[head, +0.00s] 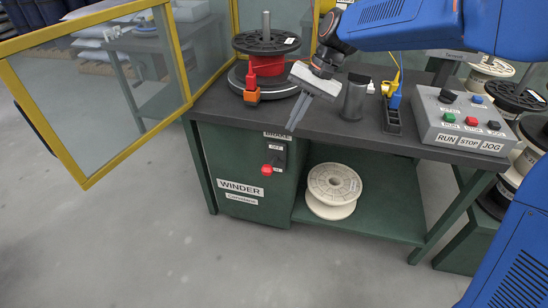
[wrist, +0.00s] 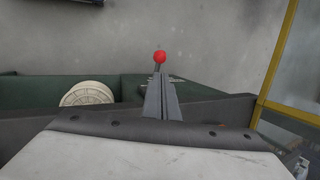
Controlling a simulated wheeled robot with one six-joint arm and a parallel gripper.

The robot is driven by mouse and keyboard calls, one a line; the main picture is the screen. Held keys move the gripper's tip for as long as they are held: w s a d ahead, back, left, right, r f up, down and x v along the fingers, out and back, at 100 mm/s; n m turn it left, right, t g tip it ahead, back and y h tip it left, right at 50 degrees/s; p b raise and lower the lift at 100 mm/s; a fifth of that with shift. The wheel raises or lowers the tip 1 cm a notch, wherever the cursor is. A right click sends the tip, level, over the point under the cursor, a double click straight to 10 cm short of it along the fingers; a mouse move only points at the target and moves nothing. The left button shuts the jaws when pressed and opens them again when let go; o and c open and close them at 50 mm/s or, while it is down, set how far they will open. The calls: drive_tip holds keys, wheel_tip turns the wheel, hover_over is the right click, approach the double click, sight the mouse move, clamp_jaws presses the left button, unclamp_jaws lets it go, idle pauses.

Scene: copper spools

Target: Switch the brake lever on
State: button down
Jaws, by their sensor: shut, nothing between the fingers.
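The brake lever has a red ball knob (head: 266,170) and sits on the front of the green winder cabinet (head: 225,165), below a BRAKE label (head: 277,135). The knob also shows in the wrist view (wrist: 160,57), just beyond my fingertips. My gripper (head: 291,128) is above and a little to the right of the lever, its grey fingers pointing down past the table's front edge. In the wrist view the fingers (wrist: 160,80) are together and empty. In the head view the fingertips are apart from the knob. The lever's shaft is mostly hidden.
A black spool with red wire (head: 267,66) stands on the dark tabletop (head: 330,120). A grey cylinder (head: 354,98) and a RUN/STOP/JOG control box (head: 455,125) stand to the right. A white spool (head: 333,188) lies on the lower shelf. A yellow-framed guard door (head: 95,85) stands open at left. The front floor is clear.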

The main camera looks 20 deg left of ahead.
sight(270, 168)
drive_tip(key=shift+f, duration=0.1)
drive_tip(key=x, duration=1.3)
drive_tip(key=shift+s+a+f, duration=0.1)
drive_tip(key=shift+a+f, duration=0.1)
drive_tip(key=shift+f, duration=0.15)
drive_tip(key=shift+s, duration=0.15)
drive_tip(key=shift+s+f+t, duration=0.5)
drive_tip(key=shift+f+t, duration=0.1)
wheel_tip(270, 168, down, 11)
drive_tip(key=s+n+t, duration=0.1)
drive_tip(key=s+t, duration=0.1)
drive_tip(key=t, duration=0.2)
drive_tip(key=shift+s, duration=0.4)
drive_tip(key=shift+s+d, duration=0.1)
drive_tip(key=shift+d, duration=0.1)
idle(0.4)
